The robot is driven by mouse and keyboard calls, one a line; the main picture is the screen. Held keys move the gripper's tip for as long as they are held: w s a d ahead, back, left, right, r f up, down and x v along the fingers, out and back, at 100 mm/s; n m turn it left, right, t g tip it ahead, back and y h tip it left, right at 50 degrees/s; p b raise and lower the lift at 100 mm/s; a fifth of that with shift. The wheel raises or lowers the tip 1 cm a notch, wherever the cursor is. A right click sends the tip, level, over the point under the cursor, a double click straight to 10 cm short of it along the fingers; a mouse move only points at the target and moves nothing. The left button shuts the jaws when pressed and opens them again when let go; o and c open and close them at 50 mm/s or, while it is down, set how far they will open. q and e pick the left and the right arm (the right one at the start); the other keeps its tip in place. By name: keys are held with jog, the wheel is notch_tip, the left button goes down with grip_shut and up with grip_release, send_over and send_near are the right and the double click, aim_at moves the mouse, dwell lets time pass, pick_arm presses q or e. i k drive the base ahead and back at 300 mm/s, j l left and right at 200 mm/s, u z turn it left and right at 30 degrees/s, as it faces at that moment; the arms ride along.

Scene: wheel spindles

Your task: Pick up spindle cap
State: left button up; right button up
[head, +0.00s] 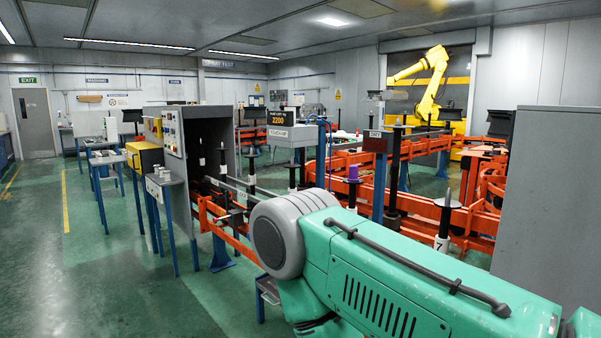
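Neither of my grippers shows in the head view. Several upright black spindles stand along the orange conveyor (225,219). Another spindle (252,170) stands by the grey cabinet. I cannot tell for sure which piece is the spindle cap. A large green and grey body covers the lower right and hides what lies behind it.
A grey cabinet (176,145) with a button panel and a yellow box (143,157) stand left of centre. A yellow robot arm (430,82) is at the back right. A tall grey panel (549,205) blocks the right side. The green floor (100,270) at left is clear.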

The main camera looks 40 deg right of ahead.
aim_at(353, 169)
jog(key=i+z, duration=0.3)
jog(key=i, duration=0.2)
jog(key=i+j+z, duration=0.25)
jog(key=i, duration=0.2)
